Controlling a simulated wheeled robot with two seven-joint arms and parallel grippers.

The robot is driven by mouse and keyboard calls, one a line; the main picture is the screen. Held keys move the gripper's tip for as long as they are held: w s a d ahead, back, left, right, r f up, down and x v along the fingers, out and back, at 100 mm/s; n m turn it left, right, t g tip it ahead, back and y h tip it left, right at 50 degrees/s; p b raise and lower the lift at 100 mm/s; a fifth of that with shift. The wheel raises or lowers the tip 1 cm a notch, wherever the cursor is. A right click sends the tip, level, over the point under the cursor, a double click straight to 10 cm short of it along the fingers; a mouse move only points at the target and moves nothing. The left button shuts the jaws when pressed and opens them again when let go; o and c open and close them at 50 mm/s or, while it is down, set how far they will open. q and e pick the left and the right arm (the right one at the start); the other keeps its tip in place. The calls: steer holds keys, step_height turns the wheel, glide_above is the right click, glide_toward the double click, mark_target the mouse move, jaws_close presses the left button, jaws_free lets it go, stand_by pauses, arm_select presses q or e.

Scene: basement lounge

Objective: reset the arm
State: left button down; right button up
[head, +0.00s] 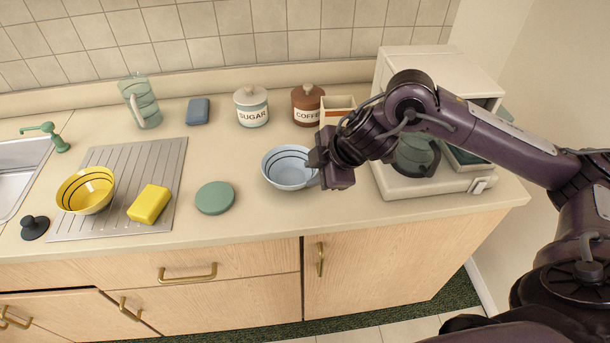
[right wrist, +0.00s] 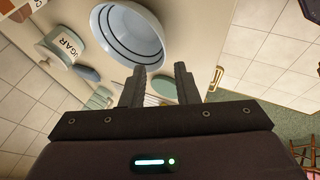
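My right gripper (head: 322,166) is over the counter, at the right side of a light blue bowl (head: 284,168) with dark rings inside. In the right wrist view its two fingers (right wrist: 158,78) stand apart with nothing between them. The bowl (right wrist: 128,32) sits just beyond the fingertips there; whether a finger touches its rim I cannot tell. My right arm reaches in from the right of the head view, in front of the coffee maker. My left gripper shows in neither view.
A coffee maker (head: 400,185) stands close behind my right arm. A coffee canister (head: 307,104), a sugar canister (head: 251,106) and a green disc (head: 215,198) are nearby. A yellow bowl (head: 85,190) and yellow sponge (head: 149,204) lie left, by the sink (head: 18,170). The counter's front edge is clear.

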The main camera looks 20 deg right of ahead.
steer(key=shift+s+d+r, duration=0.15)
steer(key=shift+s+r, duration=0.1)
steer(key=shift+r, duration=0.15)
